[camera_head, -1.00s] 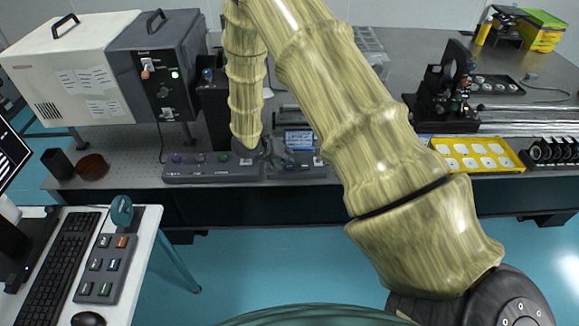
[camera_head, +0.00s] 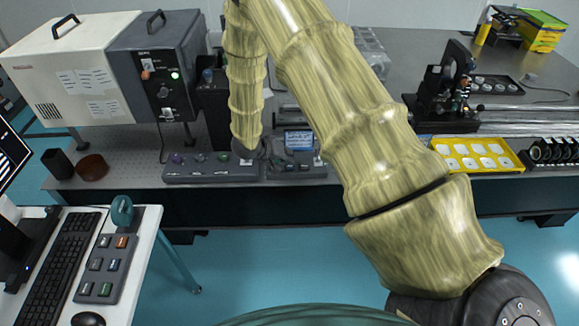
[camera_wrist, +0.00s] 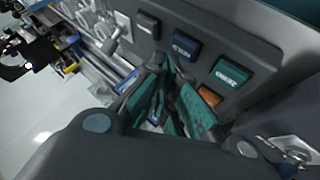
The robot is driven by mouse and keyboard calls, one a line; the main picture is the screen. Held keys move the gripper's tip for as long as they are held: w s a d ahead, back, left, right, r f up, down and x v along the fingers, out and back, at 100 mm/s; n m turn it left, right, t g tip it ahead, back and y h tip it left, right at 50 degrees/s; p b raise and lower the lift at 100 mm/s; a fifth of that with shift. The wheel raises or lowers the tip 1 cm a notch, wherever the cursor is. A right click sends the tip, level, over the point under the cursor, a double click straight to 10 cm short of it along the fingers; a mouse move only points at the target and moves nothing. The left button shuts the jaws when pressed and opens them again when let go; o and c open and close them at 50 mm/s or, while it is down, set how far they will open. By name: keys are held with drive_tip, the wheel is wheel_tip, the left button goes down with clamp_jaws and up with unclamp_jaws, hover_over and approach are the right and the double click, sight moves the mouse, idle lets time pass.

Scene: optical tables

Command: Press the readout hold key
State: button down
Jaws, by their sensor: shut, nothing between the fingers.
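The readout (camera_head: 297,166) is a grey box with a lit blue screen (camera_head: 299,140), on the front of the optical table. In the wrist view its sloped panel (camera_wrist: 240,30) carries a dark key (camera_wrist: 148,24), a blue key (camera_wrist: 186,46), a green key (camera_wrist: 231,73) and an orange key (camera_wrist: 210,96). The lettering is too small and tilted to read surely, so I cannot tell which is the hold key. My gripper (camera_wrist: 166,105) is shut and empty, its green-padded fingers close to the blue and orange keys. Contact cannot be told. In the head view my arm hides most of it.
A grey control box (camera_head: 210,169) with several knobs stands left of the readout. A black-fronted unit (camera_head: 160,75) stands behind it. A yellow tray (camera_head: 476,155) lies to the right. A desk keypad (camera_head: 105,268) and keyboard (camera_head: 60,270) are at the lower left.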

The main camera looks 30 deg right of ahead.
drive_tip(key=shift+f, duration=0.7)
idle(0.8)
drive_tip(key=shift+r, duration=0.15)
drive_tip(key=shift+r+p, duration=0.7)
drive_tip(key=shift+p, duration=0.2)
drive_tip(key=shift+r, duration=0.1)
drive_tip(key=shift+r+p, duration=2.25)
drive_tip(key=shift+r, duration=0.2)
